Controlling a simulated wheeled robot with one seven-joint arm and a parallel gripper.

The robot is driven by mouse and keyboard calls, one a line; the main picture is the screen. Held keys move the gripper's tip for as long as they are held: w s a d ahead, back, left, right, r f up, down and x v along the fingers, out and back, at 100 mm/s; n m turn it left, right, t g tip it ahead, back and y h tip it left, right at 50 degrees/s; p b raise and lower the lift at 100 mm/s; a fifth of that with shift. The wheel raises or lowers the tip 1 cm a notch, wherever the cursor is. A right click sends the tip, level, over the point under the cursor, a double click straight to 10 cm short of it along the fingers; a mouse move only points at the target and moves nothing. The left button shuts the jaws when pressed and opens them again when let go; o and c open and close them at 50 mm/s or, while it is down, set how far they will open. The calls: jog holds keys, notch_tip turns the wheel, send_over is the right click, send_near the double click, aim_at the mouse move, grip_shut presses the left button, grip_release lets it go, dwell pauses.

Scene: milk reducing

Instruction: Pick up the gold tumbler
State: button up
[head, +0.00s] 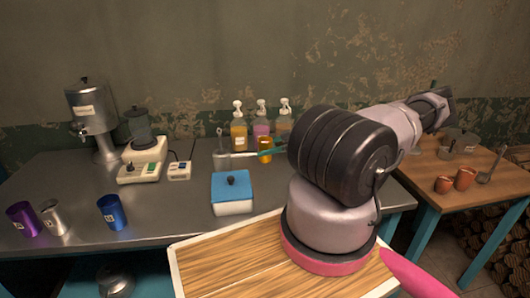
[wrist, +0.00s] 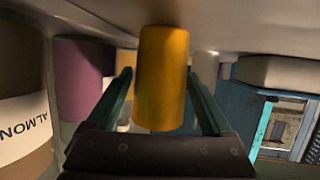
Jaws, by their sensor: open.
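The gold tumbler (head: 265,143) stands on the grey counter at the back, just in front of the pump bottles. In the wrist view the gold tumbler (wrist: 162,85) is large and central, between the two teal fingers of my gripper (wrist: 159,73). The gripper is open, with one finger on each side of the tumbler. A gap shows on the left side; on the right the finger is close, and I cannot tell whether it touches. In the head view only a teal finger of my gripper (head: 273,153) shows beside the tumbler; my arm hides the rest.
Pump bottles (head: 239,128) stand close behind the tumbler. A box with a blue lid (head: 232,190) stands in front. Blue (head: 112,212), purple (head: 23,219) and silver (head: 54,218) tumblers stand at the left. A side table with clay cups (head: 464,179) is at right.

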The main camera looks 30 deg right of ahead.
jog(key=shift+x, duration=1.45)
grip_shut()
jog(key=shift+r, duration=0.1)
